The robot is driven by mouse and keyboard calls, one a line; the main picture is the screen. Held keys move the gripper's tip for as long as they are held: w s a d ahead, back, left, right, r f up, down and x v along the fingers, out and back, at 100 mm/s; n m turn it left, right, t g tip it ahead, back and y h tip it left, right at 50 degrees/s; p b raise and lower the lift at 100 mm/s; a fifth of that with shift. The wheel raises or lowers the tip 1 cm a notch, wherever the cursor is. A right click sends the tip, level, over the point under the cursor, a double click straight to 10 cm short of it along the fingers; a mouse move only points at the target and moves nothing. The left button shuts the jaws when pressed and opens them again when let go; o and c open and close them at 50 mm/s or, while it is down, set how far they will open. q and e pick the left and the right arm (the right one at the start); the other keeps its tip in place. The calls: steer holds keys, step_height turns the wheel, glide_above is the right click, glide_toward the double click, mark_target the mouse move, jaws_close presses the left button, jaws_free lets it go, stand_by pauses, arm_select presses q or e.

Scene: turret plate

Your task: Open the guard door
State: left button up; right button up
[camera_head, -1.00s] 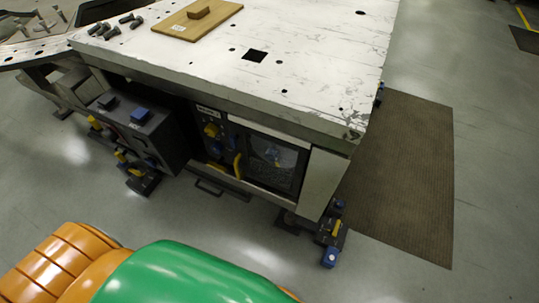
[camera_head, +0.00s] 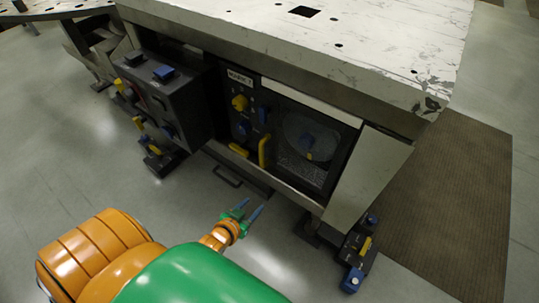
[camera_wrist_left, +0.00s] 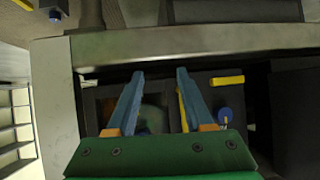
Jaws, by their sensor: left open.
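The guard door (camera_head: 291,170) is a dark-framed panel with a clear window, set in the front of the machine under the white table. It looks shut. A yellow vertical handle (camera_head: 264,151) stands at its left edge. A blue and yellow part shows behind the window. My left gripper (camera_head: 253,206) is open and empty, in front of and below the door, apart from the handle. In the left wrist view its two blue fingers (camera_wrist_left: 159,72) are spread, with the door behind them. The yellow handle (camera_wrist_left: 182,112) is partly hidden by the right finger there. My right gripper is not in view.
A control panel with a yellow knob (camera_head: 239,103) is left of the door. A dark box (camera_head: 170,100) juts out further left. The white tabletop (camera_head: 360,35) overhangs the door. A pale panel (camera_head: 370,180) is at its right.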

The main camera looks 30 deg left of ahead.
arm_select(q)
steer(key=w+a+t+b, duration=0.2)
steer(key=w+t+b, duration=0.1)
steer(key=w, duration=0.2)
steer(key=n+t+y+b, duration=0.1)
steer(key=t+b, duration=0.2)
steer(key=t, duration=0.1)
glide_toward(261, 157)
steer(key=w, duration=0.5)
steer(key=shift+g, duration=0.3)
steer(key=w, duration=0.3)
steer(key=w+a+b, duration=0.1)
steer(key=w, duration=0.1)
steer(key=shift+w+a+r, duration=0.1)
steer(key=shift+w+r, duration=0.05)
steer(key=shift+r, duration=0.1)
steer(key=shift+w+r, duration=0.1)
steer(key=shift+w, duration=0.15)
jaws_close()
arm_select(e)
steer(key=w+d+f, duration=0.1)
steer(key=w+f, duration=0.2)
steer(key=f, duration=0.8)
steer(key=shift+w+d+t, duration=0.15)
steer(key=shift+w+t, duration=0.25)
